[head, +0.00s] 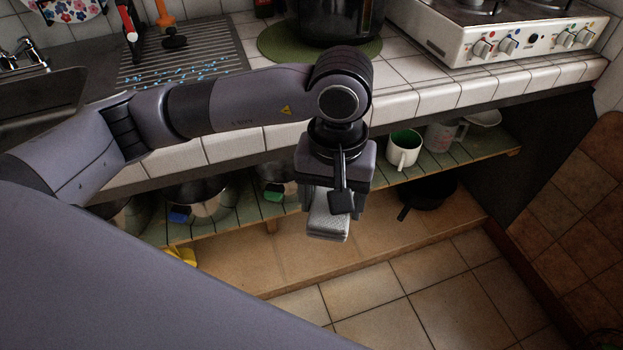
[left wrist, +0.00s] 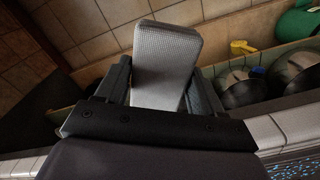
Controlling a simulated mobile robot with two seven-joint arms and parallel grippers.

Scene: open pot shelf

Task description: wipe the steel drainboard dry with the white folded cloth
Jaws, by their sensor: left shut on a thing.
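My left gripper (head: 335,205) is shut on the white folded cloth (head: 328,224) and holds it in front of the counter edge, over the lower shelves. In the left wrist view the cloth (left wrist: 166,62) sticks out upright between the two fingers. The steel drainboard (head: 180,62) is on the counter at upper left of the head view, ridged, with blue wet marks on its front part. The gripper is well to the right of the drainboard and lower than it. A corner of the blue marks on the drainboard (left wrist: 300,167) shows in the left wrist view. My right gripper is not in view.
A red-handled tool (head: 130,30) and a dark-based orange-handled tool (head: 170,30) are at the drainboard's back. The sink (head: 40,95) is left of it. A dark pot (head: 340,22) and a white stove (head: 500,35) stand to the right. Mugs (head: 403,150) and pots (head: 200,197) fill the shelf below.

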